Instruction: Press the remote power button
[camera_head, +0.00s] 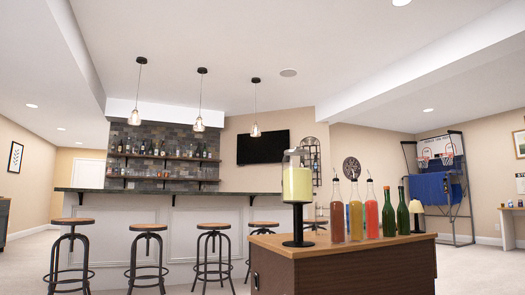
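I cannot make out a remote or its power button in the head view. A dark flat television (263,147) hangs on the beige back wall, right of the bar shelves, and its screen is black. Neither of my grippers shows in this view.
A brown wooden cabinet (345,272) stands close in front, bearing a yellow drink dispenser (297,184) and several bottles (355,210). Behind it are a bar counter (170,191) and several stools (148,228). A basketball arcade game (440,188) stands back right. Open floor shows right of the cabinet.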

